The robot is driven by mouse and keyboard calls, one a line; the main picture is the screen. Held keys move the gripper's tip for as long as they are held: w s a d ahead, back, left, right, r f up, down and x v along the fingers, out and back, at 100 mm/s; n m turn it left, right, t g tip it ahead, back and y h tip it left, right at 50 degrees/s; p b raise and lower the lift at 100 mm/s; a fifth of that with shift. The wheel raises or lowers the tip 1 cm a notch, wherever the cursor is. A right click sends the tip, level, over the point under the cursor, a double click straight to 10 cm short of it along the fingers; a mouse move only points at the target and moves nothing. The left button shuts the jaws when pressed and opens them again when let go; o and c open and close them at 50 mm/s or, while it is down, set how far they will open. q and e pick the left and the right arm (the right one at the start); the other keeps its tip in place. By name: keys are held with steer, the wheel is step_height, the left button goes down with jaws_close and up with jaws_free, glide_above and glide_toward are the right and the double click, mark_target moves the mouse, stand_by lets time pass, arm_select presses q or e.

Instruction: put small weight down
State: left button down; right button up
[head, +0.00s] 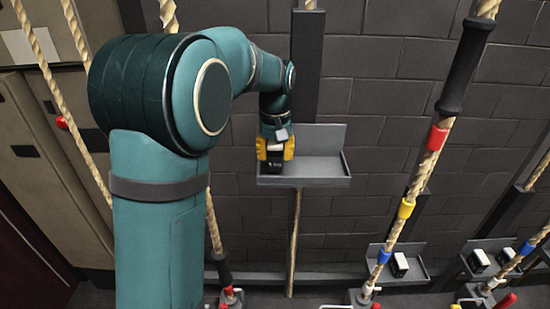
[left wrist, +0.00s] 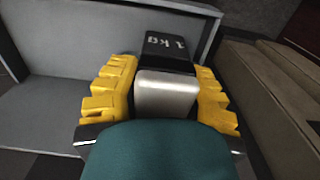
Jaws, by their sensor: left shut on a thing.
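The small weight (head: 274,166) is a dark block with a silvery part, held at the left end of a grey wall shelf (head: 320,180). In the left wrist view the weight (left wrist: 167,52) reads "1 kg" on its black face. My left gripper (head: 274,154) has yellow fingers and is shut on the weight. The yellow fingers also show on both sides of its silvery part in the left wrist view (left wrist: 165,95). The weight is over or on the shelf; I cannot tell whether its underside touches. My right gripper is not in view.
The right part of the shelf is bare. Lower shelves at the right hold other small weights (head: 399,265) (head: 478,261). Thick ropes (head: 430,155) with coloured bands hang in front of the dark brick wall. Tan cabinets (head: 50,170) stand at the left.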

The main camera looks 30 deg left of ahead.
arm_select(q)
steer(key=shift+f, duration=0.55)
steer(key=shift+f, duration=0.1)
steer(key=c, duration=0.7)
jaws_free()
step_height(320, 180, up, 12)
steer(key=shift+r+p, duration=0.1)
steer(key=shift+p, duration=0.7)
